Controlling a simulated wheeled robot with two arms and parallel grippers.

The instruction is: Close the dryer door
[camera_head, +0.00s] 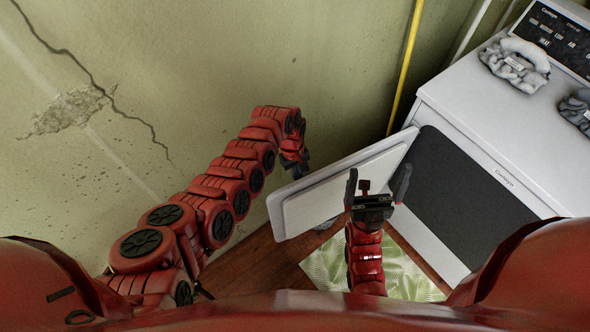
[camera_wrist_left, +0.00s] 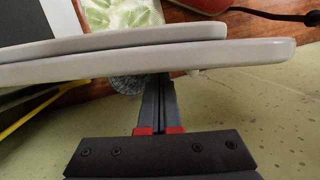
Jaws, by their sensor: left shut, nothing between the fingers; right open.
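The white dryer (camera_head: 480,100) stands at the right in the head view. Its door (camera_head: 335,190) stands open, swung out to the left from the dark opening (camera_head: 465,195). My left gripper (camera_head: 300,170) is shut and empty, at the wall-side face of the door near its top edge. In the left wrist view the door (camera_wrist_left: 240,52) crosses the picture edge-on. The shut left fingers (camera_wrist_left: 157,85) reach to it; whether they touch cannot be told. My right gripper (camera_head: 378,190) is open and empty, upright between the door's inner side and the dryer front.
Grey crumpled cloth items (camera_head: 515,65) lie on the dryer top. A green leaf-patterned mat (camera_head: 410,275) lies on the wooden floor (camera_head: 255,265) below. A cracked green wall (camera_head: 200,60) with a yellow pipe (camera_head: 407,60) stands close behind the door and left arm.

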